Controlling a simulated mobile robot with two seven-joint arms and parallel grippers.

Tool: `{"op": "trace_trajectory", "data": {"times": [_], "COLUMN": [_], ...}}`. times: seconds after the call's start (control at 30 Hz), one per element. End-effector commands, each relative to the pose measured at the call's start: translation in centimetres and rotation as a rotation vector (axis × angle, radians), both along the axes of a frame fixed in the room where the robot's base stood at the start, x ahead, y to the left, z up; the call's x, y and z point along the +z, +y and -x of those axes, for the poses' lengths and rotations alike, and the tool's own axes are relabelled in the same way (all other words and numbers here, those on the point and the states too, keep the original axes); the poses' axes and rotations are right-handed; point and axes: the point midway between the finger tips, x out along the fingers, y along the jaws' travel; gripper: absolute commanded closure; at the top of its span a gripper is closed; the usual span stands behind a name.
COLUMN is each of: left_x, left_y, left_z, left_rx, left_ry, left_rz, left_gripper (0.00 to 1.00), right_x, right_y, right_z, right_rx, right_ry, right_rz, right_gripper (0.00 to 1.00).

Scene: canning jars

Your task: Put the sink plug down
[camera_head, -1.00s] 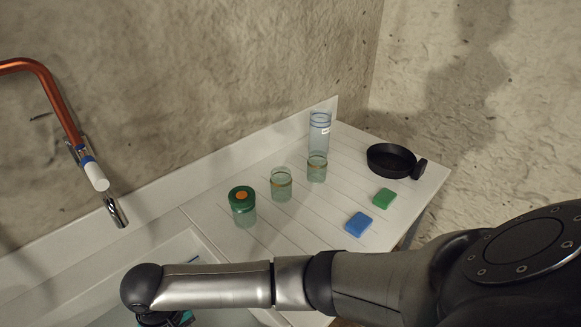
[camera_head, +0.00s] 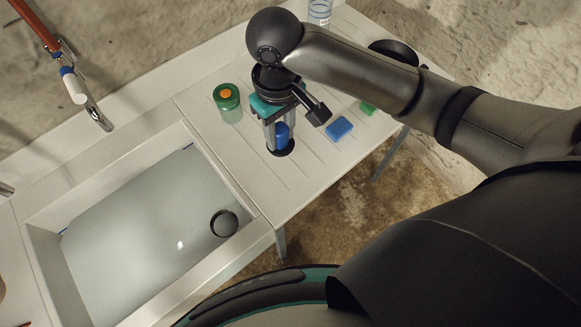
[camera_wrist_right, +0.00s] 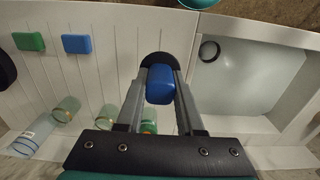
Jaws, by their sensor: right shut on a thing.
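The sink plug has a blue grip (camera_head: 282,131) and a round black base (camera_head: 285,150). My right gripper (camera_head: 279,128) points down over the white ribbed drainboard (camera_head: 305,172), to the right of the sink, with its fingers shut on the blue grip. In the right wrist view the blue grip (camera_wrist_right: 160,85) sits between the fingertips, with the black base behind it. The plug is upright, with its base at or just above the drainboard; I cannot tell whether it touches. My left gripper is not in view.
The sink (camera_head: 140,235) has a round dark drain (camera_head: 223,223). A green-lidded jar (camera_head: 228,103) stands left of my gripper. A blue block (camera_head: 339,129) and a green block (camera_head: 368,108) lie to the right. Glass jars (camera_wrist_right: 67,109) show in the wrist view. The drainboard's front is clear.

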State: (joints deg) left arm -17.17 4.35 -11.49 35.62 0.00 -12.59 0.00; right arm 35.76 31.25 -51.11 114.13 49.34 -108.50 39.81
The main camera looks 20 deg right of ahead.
Motion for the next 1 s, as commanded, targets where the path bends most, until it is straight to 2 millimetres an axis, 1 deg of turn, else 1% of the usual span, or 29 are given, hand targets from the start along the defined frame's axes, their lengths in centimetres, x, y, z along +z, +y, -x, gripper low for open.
{"op": "trace_trajectory", "data": {"times": [0.03, 0.1, 0.3, 0.4, 0.5, 0.67, 0.9, 1.0], "left_x": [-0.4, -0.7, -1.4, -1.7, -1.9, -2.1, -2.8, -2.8], "left_y": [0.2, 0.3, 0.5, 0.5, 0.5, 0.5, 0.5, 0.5], "left_z": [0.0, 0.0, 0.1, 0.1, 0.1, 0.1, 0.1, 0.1], "left_rx": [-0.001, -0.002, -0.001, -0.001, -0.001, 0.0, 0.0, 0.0], "left_ry": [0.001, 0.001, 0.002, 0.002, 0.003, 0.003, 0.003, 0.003], "left_rz": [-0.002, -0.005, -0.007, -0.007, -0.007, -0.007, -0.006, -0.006], "left_gripper": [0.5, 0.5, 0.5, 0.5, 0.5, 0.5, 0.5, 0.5], "right_x": [-1.6, -3.6, -9.0, -11.3, -12.9, -14.1, -17.5, -18.1], "right_y": [-0.1, -0.1, -0.1, -0.1, -0.1, 0.0, 0.0, 0.0], "right_z": [0.2, 0.2, 0.1, 0.1, 0.1, 0.1, 0.1, 0.1], "right_rx": [-0.001, -0.002, -0.003, -0.002, -0.001, -0.001, -0.002, 0.0], "right_ry": [0.007, 0.008, 0.005, 0.004, 0.003, 0.002, 0.002, 0.0], "right_rz": [0.005, 0.005, 0.004, 0.004, 0.003, 0.002, 0.003, 0.002], "right_gripper": [1.0, 1.0, 1.0, 1.0, 1.0, 1.0, 1.0, 1.0]}}
